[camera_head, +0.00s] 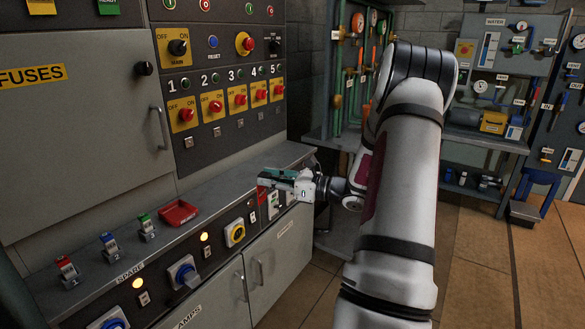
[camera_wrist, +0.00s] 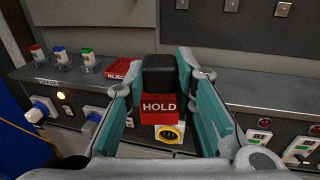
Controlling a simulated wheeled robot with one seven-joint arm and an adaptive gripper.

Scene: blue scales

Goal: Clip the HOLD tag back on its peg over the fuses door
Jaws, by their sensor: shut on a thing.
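My gripper (camera_head: 272,176) is in front of the right part of the grey panel, above the ledge. In the wrist view my gripper (camera_wrist: 160,72) has its green fingers on either side of the HOLD tag (camera_wrist: 159,108), a red block with white letters and a black upper part. The tag also shows in the head view as a small red patch (camera_head: 265,184) by the fingers. The grey fuses door (camera_head: 85,125) is shut at the left, with a yellow FUSES label and a handle. A black knob (camera_head: 144,68) sticks out near its upper right; I cannot tell whether it is the peg.
A red tray (camera_head: 179,213) and several coloured small switches (camera_head: 110,243) stand on the ledge. Knobs and a yellow socket (camera_head: 235,233) are on the front face. Floor is open at the right.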

